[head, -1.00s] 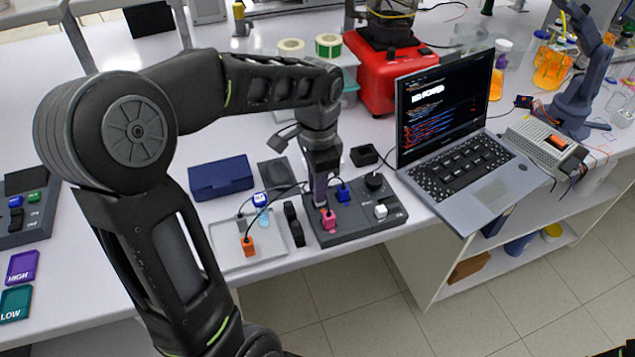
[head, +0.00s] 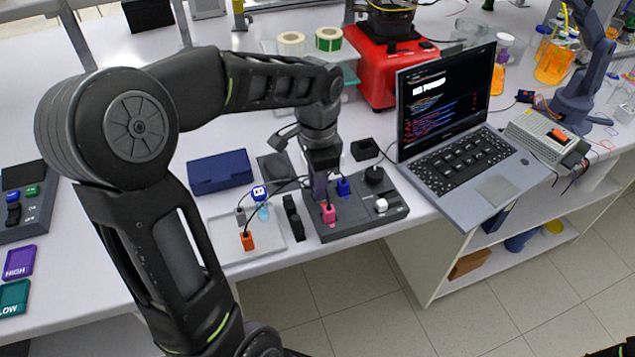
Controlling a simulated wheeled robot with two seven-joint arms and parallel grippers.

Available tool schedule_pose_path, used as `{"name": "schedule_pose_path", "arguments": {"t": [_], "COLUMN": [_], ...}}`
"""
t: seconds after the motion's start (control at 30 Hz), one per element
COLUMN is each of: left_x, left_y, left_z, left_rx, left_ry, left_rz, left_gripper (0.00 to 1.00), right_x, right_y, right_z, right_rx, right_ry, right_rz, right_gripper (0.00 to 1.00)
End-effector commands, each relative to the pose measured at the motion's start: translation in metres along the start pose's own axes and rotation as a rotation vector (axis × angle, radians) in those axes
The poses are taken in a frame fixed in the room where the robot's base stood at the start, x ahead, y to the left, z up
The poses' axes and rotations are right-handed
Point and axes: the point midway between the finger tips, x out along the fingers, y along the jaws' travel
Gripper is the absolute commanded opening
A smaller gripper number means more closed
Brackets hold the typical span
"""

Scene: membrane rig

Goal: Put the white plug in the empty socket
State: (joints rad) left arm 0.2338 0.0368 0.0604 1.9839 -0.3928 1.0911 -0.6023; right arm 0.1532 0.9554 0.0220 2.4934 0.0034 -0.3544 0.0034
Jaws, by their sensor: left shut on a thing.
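A small white piece (head: 381,206), which I take to be the white plug, sits at the right front of the dark grey socket box (head: 345,229). A pink plug (head: 328,214) stands at the box's left front and a blue plug (head: 343,187) behind it. My left gripper (head: 322,194) points down over the left of the box. It is shut, with the pink plug right at its fingertips; the grip itself is hard to see. It is apart from the white piece. I cannot make out an empty socket.
Left of the box are a pale tray (head: 272,249) with an orange plug (head: 248,241) and thin cables, and a small black block (head: 293,218). A navy case (head: 220,171) lies behind. An open laptop (head: 460,150) stands close on the right. The table's front edge is near.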

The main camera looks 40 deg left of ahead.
Motion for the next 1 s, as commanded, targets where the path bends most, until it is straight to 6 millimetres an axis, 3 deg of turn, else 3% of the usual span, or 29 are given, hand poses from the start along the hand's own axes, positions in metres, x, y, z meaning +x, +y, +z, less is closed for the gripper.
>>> {"name": "schedule_pose_path", "arguments": {"t": [0.1,0.13,0.43,0.77,1.0], "left_x": [0.002,0.002,0.001,-0.001,-0.03], "left_y": [0.0,0.0,0.0,0.0,-0.001], "left_z": [0.0,0.0,0.0,0.0,-0.001], "left_rx": [0.0,0.0,0.0,0.0,0.0], "left_ry": [0.0,0.0,0.0,0.001,0.003], "left_rz": [0.0,0.0,0.0,-0.001,-0.003], "left_gripper": [0.0,0.2,0.44,0.44,0.44], "right_x": [0.001,0.001,0.001,0.001,0.004], "right_y": [0.0,0.0,0.0,0.0,0.001], "right_z": [0.0,0.0,0.0,0.0,-0.001], "right_rx": [0.0,0.0,0.0,-0.001,-0.001], "right_ry": [0.0,0.0,0.0,0.0,0.001], "right_rz": [0.0,0.0,0.0,-0.001,-0.001], "right_gripper": [0.0,0.0,0.0,0.0,0.0]}}
